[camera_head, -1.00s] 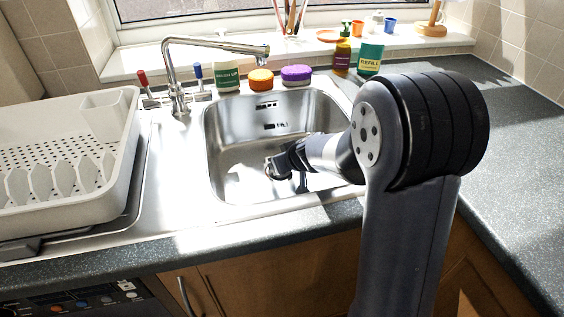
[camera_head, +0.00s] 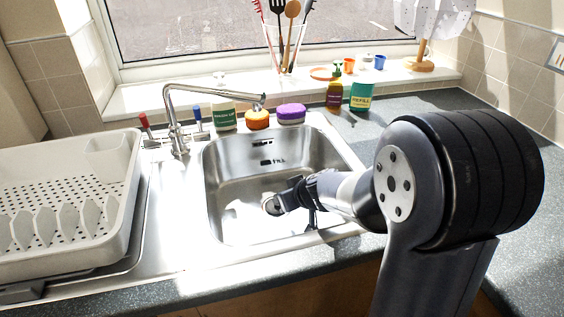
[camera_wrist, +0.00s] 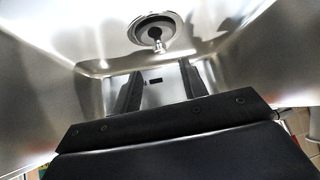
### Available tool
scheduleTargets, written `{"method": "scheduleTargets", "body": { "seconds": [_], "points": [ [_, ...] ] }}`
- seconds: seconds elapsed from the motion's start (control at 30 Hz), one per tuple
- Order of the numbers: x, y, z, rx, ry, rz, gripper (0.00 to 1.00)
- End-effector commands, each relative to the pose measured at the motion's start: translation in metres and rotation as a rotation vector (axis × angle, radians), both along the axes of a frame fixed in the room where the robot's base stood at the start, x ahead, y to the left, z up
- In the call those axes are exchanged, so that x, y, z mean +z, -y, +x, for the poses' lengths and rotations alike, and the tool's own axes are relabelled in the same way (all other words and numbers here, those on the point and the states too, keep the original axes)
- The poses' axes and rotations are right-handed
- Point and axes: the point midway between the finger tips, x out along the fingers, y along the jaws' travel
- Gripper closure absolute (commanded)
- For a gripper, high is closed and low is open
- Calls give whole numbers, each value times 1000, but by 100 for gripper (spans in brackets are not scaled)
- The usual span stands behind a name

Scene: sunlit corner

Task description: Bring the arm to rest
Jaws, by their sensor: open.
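My arm (camera_head: 408,190) reaches in from the right front of the head view, over the counter edge. My gripper (camera_head: 272,205) is inside or just above the steel sink basin (camera_head: 232,165), near its middle. In the wrist view my gripper (camera_wrist: 158,85) shows two dark fingers spread apart with nothing between them. The round drain with its plug (camera_wrist: 155,32) lies beyond the fingertips there. In the head view the drain is hidden or too unclear to tell.
A white dish rack (camera_head: 60,205) stands left of the sink. The tap (camera_head: 180,110) rises behind it. A green tub (camera_head: 223,115), orange sponge (camera_head: 257,120), purple sponge (camera_head: 291,114), brown bottle (camera_head: 334,96) and teal refill pack (camera_head: 360,97) line the back. The right counter (camera_head: 470,100) is mostly clear.

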Motion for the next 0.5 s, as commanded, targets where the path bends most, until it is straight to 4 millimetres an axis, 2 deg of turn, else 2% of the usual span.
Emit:
{"method": "scheduleTargets", "body": {
  "seconds": [0.5],
  "points": [
    [-59,-24,47,1,-1,0,59]
  ]
}}
